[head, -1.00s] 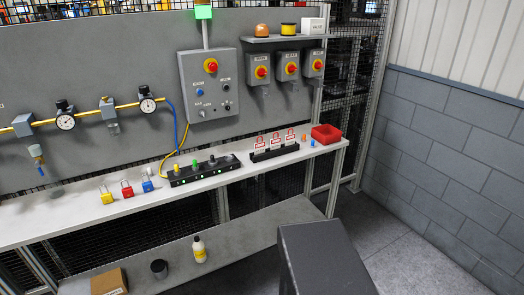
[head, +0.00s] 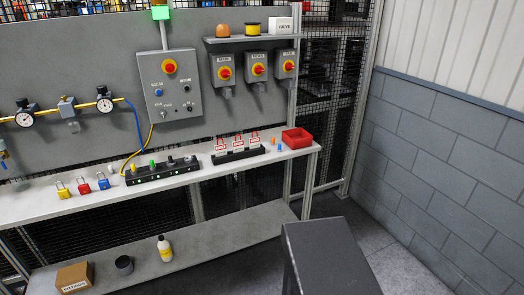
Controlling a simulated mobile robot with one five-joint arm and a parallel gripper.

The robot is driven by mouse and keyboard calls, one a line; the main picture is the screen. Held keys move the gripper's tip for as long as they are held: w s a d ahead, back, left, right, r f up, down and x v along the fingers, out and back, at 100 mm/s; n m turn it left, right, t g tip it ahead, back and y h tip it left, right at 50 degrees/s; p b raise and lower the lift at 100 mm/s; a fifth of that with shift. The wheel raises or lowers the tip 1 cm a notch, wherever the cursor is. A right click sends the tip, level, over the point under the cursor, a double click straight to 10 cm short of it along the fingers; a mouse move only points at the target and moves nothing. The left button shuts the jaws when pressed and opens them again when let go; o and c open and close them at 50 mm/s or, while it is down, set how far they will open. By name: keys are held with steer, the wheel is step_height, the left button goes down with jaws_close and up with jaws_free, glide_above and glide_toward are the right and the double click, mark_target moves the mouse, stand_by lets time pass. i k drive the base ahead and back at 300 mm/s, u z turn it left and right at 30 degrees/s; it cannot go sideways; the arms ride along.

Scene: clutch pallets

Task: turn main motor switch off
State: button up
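Three grey switch boxes hang in a row on the grey panel in the head view: left (head: 223,70), middle (head: 257,67) and right (head: 286,64). Each has a red rotary knob on a yellow plate and a small label above it. The labels are too small to read surely, so I cannot tell which is the main motor switch. The knobs' exact positions are also unclear. A larger control box (head: 170,88) to their left carries a red knob on yellow, a blue button and small black controls. My gripper is not in view.
A green lamp (head: 160,13) is lit above the control box. The bench (head: 45,208) below holds padlocks (head: 83,186), a black strip with indicators (head: 160,173), red tags (head: 237,143) and a red bin (head: 297,138). A block wall (head: 440,150) stands at right. Floor shows between.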

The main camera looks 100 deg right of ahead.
mark_target(224, 73)
steer(key=u, duration=0.05)
steer(key=k, duration=1.45)
steer(key=z, duration=2.35)
steer(key=i, duration=1)
steer(key=z, duration=0.1)
